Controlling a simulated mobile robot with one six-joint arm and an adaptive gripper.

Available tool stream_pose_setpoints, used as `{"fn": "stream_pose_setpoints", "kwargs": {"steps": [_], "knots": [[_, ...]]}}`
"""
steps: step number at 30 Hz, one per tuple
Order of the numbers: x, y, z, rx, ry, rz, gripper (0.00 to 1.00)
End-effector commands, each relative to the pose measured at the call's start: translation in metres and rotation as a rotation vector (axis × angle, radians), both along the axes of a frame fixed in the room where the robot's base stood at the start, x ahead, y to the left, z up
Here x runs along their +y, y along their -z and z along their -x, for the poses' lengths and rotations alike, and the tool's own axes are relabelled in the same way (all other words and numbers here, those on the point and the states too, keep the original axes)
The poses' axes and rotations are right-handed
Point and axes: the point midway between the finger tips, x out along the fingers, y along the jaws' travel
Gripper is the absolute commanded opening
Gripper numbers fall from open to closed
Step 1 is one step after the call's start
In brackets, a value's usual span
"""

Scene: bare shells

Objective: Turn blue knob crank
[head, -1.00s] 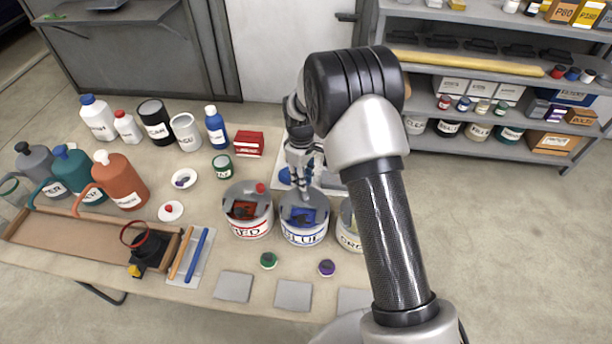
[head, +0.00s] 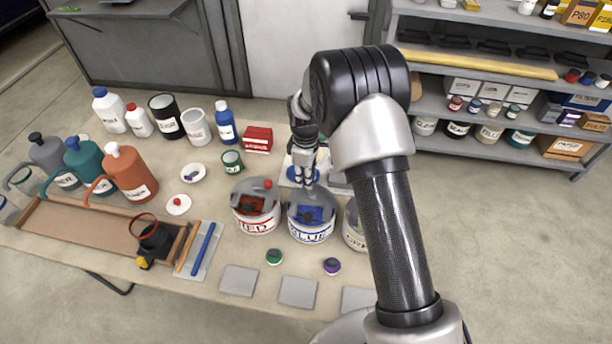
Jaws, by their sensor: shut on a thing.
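The can marked BLUE (head: 311,232) stands upright on the bench in the head view, with a grey lid and a dark opening showing blue inside. My gripper (head: 308,184) points down at the rear part of this can's lid. Its fingers are shut on the blue knob of the crank, which they hide. The crank's arm is too small and covered to make out clearly.
The RED can (head: 257,222) with a red knob stands close on the left. A third can (head: 353,237) is on the right, partly behind my arm. Several bottles and tins fill the bench's left. Grey square plates (head: 298,292) lie in front.

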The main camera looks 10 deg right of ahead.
Motion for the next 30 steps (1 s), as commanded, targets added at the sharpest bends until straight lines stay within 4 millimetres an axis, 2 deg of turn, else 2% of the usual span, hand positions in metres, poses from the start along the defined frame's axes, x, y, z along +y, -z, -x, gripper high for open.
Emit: {"fn": "stream_pose_setpoints", "kwargs": {"steps": [3, 4, 12, 23, 26, 30], "knots": [[0.001, -0.001, -0.001, -0.004, 0.001, -0.001, 0.00], [0.001, -0.001, -0.001, -0.004, 0.001, -0.001, 0.21], [0.000, 0.000, -0.001, -0.001, 0.001, 0.000, 0.39], [0.000, -0.002, 0.000, -0.001, 0.001, 0.000, 0.41], [0.000, -0.011, -0.001, -0.002, 0.001, 0.000, 0.41], [0.000, -0.037, -0.002, -0.006, 0.001, -0.001, 0.41]]}}
